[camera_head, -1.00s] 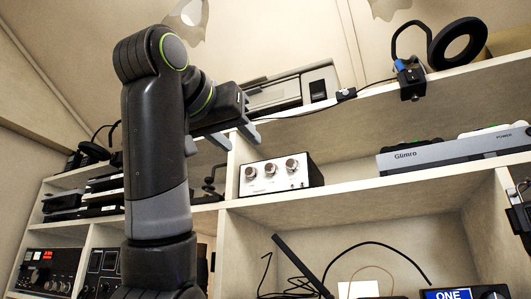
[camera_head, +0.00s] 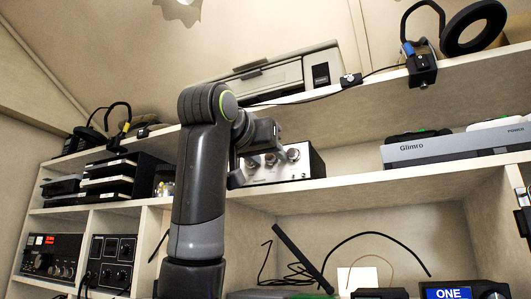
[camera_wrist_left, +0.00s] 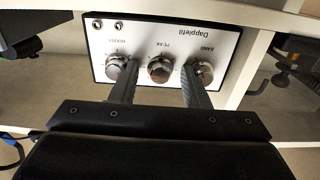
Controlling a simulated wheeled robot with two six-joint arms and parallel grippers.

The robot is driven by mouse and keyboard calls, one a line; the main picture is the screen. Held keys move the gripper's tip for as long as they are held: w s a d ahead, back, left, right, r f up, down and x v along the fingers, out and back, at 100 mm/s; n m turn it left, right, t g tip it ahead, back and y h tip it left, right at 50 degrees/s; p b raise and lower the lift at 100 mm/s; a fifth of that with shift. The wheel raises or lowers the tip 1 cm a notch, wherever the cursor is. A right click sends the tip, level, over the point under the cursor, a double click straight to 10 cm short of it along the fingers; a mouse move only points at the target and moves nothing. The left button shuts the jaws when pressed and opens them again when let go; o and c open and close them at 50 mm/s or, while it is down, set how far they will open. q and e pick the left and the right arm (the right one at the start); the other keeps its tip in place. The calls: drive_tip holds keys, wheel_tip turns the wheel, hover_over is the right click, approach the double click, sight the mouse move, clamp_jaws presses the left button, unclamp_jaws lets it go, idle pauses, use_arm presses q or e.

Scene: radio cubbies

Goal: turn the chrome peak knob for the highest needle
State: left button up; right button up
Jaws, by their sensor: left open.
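The white-faced Dapplefil box (camera_head: 309,165) stands on the middle shelf, with a row of three chrome knobs. My left gripper (camera_wrist_left: 158,66) is open, with one finger on each side of the peak knob. The fingers overlap the outer knobs in this view; I cannot tell whether they touch any knob. In the head view my left gripper (camera_head: 249,169) is in front of the box and partly hides it. I see no needle clearly. My right gripper is not in view.
Shelf boards lie above and below the box. A grey Glimro unit (camera_head: 450,147) stands to the right on the same shelf. A black headset ring (camera_head: 474,34) is at top right.

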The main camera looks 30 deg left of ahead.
use_arm(q)
clamp_jaws()
drive_tip(key=shift+n+b, duration=0.35)
drive_tip(key=shift+n, duration=0.25)
unclamp_jaws()
drive_tip(key=shift+s, duration=0.15)
